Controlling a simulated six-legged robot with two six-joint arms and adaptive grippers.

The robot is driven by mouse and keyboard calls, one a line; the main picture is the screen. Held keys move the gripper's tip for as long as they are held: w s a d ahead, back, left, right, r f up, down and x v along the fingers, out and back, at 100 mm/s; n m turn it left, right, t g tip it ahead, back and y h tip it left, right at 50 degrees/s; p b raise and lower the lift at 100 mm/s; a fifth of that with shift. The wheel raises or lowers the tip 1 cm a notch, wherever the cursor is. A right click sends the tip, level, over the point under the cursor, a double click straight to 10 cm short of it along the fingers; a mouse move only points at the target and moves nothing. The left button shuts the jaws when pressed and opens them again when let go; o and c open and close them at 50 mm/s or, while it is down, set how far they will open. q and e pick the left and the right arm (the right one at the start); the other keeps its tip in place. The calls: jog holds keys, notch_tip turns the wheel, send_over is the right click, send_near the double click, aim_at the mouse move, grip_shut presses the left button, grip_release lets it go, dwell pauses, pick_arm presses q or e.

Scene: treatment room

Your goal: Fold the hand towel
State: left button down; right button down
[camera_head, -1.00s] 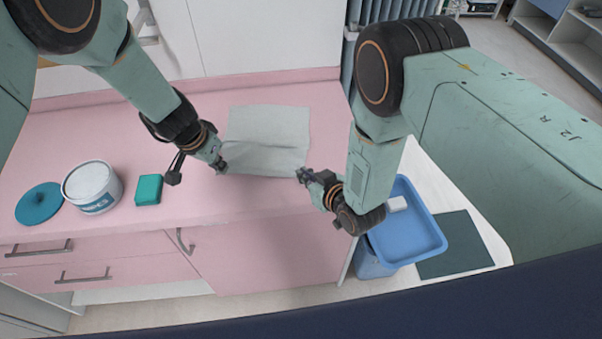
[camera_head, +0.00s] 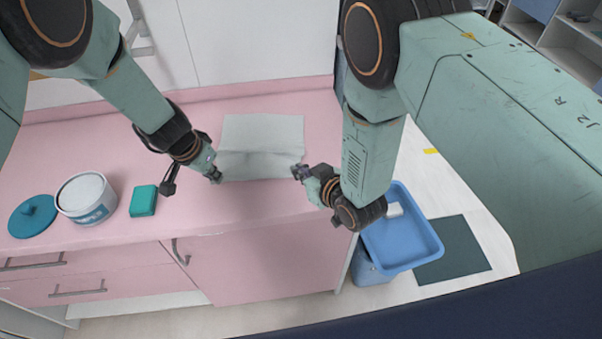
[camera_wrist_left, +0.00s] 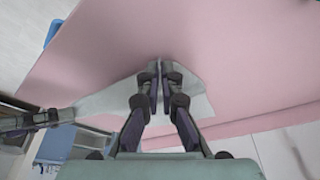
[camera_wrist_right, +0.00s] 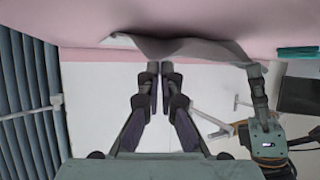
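The hand towel (camera_head: 262,132) is pale grey-white and lies on the pink counter, with a crease across it and its near part looking raised. My left gripper (camera_head: 216,178) is at its near left corner; in the left wrist view the fingers (camera_wrist_left: 154,72) are closed together with cloth at the tips. My right gripper (camera_head: 298,172) is at the near right corner; in the right wrist view the closed fingertips (camera_wrist_right: 160,67) meet the towel's wavy edge (camera_wrist_right: 190,48). The cloth between the fingertips is hidden.
On the counter (camera_head: 180,215), left of the towel, are a teal block (camera_head: 143,201), a white tub (camera_head: 98,214) with a blue label, and a teal lid (camera_head: 32,216). A blue tray (camera_head: 405,243) stands right of the counter. The counter in front of the towel is clear.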

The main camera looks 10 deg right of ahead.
pick_arm(q)
jog(key=c, duration=1.6)
grip_release()
jog(key=shift+w+d, duration=0.1)
jog(key=shift+c, duration=0.2)
pick_arm(e)
jog(key=shift+w+f, duration=0.1)
jog(key=shift+w, duration=0.05)
pick_arm(q)
jog(key=shift+o, duration=0.8)
jog(key=shift+f, duration=0.1)
jog(key=shift+o, duration=0.2)
jog(key=o, duration=0.5)
jog(key=shift+o, duration=0.2)
jog(key=shift+o, duration=1.4)
jog(key=o, duration=0.4)
